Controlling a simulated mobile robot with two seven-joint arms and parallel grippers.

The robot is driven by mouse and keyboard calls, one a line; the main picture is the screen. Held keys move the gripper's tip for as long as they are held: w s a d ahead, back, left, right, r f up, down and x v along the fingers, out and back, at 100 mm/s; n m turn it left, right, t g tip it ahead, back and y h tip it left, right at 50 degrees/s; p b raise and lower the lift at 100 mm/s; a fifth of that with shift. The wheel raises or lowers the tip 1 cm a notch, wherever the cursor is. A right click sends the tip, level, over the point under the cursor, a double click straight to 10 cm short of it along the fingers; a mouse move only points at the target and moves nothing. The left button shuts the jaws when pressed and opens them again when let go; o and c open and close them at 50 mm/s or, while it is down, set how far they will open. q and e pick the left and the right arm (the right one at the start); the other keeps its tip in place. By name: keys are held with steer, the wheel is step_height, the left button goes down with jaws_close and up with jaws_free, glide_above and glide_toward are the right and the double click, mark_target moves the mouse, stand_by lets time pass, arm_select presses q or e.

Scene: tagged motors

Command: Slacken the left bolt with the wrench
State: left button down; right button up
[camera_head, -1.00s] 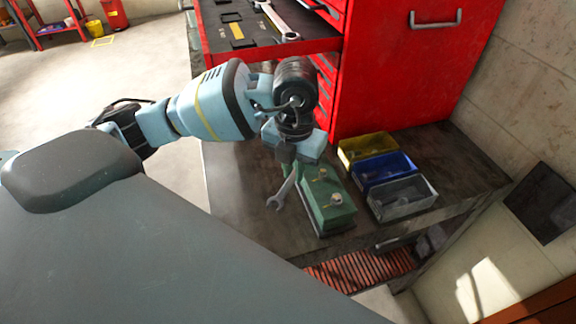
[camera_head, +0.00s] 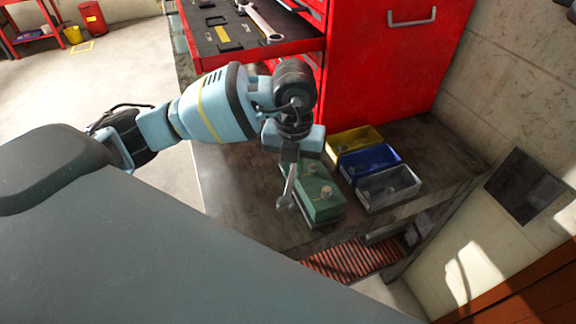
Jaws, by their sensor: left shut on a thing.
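The green motor block (camera_head: 325,210) sits on the dark workbench, with two bolts on its top. One bolt (camera_head: 326,192) is nearer the front, the other (camera_head: 312,169) farther back. I cannot tell which is called the left one. My left gripper (camera_head: 289,160) points down over the block's back left part and is shut on a steel wrench (camera_head: 287,192). The wrench slants down along the block's left side, its open jaw low near the front left edge. It appears apart from both bolts. The gripper's fingertips are partly hidden. My right gripper is not in view.
Yellow (camera_head: 372,134), blue (camera_head: 397,163) and grey (camera_head: 412,187) bins stand right of the block. A red tool cabinet (camera_head: 385,75) stands behind, its open drawer (camera_head: 290,50) holding another wrench (camera_head: 262,24). The bench (camera_head: 232,195) is bare left of the block.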

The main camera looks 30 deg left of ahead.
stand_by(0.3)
arm_select(q)
steer(key=shift+a+m, duration=0.3)
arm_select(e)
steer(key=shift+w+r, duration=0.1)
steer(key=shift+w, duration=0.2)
arm_select(q)
steer(key=shift+r, duration=0.45)
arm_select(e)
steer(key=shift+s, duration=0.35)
arm_select(q)
steer(key=shift+r, duration=0.25)
steer(key=shift+r, duration=0.15)
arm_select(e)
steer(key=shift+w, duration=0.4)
arm_select(q)
steer(key=shift+r, duration=0.85)
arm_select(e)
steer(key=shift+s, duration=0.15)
